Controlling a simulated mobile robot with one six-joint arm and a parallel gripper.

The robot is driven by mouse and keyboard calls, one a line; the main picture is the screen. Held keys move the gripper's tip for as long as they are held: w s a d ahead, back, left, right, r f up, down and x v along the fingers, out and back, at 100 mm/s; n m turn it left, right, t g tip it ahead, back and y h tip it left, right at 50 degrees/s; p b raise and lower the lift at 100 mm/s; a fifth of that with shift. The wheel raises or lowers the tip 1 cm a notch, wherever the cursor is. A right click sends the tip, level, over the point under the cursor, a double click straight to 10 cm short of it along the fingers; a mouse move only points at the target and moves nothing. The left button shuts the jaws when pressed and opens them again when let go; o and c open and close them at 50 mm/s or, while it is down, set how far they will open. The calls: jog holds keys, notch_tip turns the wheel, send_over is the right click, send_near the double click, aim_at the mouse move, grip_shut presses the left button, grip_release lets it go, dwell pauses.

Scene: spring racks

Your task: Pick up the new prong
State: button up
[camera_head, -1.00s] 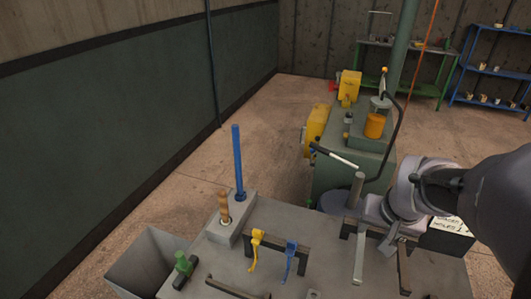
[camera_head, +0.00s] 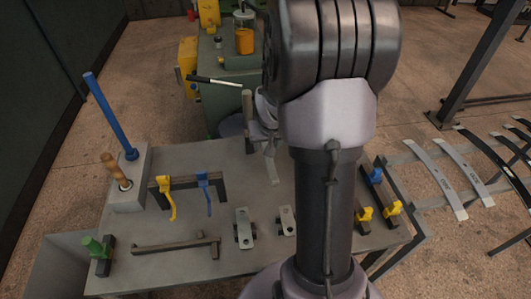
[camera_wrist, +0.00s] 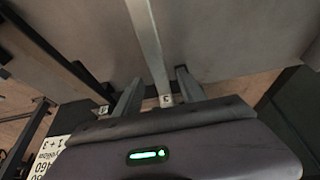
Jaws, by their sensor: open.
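In the head view, a yellow hook-shaped piece (camera_head: 167,199) and a blue one (camera_head: 204,190) hang on a dark rack on the grey workbench (camera_head: 230,167). I cannot tell which piece is the new prong. My gripper (camera_wrist: 158,75) is open in the wrist view. A long pale metal bar (camera_wrist: 148,45) runs between its two fingers, with a small tag marked 3 near its lower end. I cannot tell whether the fingers touch it. In the head view my arm hides most of the gripper.
A blue upright rod (camera_head: 112,118) and a wooden-handled tool (camera_head: 116,170) stand in a block at left. A green-ended tool (camera_head: 97,247) is at front left. A green machine (camera_head: 222,82) stands behind. Curved springs (camera_head: 435,170) lie on a rack at right.

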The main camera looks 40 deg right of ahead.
jog(key=shift+x, duration=1.05)
jog(key=shift+s+r, duration=0.1)
jog(key=shift+r, duration=0.05)
grip_shut()
notch_tip(320, 180, up, 10)
jog(key=p, duration=0.4)
